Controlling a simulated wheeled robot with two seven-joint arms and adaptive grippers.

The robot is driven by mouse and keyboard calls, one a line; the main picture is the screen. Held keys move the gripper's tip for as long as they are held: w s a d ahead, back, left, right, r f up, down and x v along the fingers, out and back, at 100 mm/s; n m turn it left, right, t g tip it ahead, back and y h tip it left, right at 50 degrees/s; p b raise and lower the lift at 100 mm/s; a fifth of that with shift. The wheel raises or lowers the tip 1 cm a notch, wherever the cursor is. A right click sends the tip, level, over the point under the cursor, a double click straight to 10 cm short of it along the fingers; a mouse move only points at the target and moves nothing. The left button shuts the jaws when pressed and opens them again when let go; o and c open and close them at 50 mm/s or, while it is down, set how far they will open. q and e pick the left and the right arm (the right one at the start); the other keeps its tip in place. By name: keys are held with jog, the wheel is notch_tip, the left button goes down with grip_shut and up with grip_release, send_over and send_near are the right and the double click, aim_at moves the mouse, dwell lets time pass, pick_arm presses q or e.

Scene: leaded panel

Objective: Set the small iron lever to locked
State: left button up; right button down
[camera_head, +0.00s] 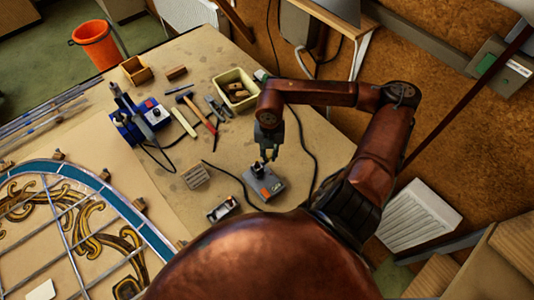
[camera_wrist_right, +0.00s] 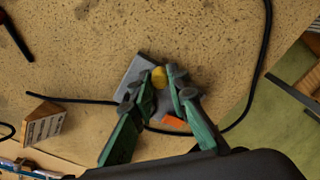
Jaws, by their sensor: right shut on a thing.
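A small grey box (camera_head: 268,187) with an orange-red patch lies on the workbench, below my right gripper. It also shows in the right wrist view (camera_wrist_right: 131,76), with its orange part (camera_wrist_right: 174,120) near the fingers. My right gripper (camera_head: 266,156) reaches down onto the box from above. My left gripper is not in view.
A black cable (camera_head: 306,145) curves right of the box. A slotted wooden block (camera_head: 195,176) and a small metal tool (camera_head: 222,209) lie left of it. Behind are a hammer (camera_head: 201,113), a cream bin (camera_head: 235,84) and a blue machine (camera_head: 139,122). The leaded panel (camera_head: 75,174) is at left.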

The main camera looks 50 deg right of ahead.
aim_at(270, 156)
dwell(0.4)
jog(key=shift+s, duration=0.1)
jog(key=c, duration=1.8)
grip_release()
jog(key=shift+c, duration=0.2)
notch_tip(270, 156, up, 12)
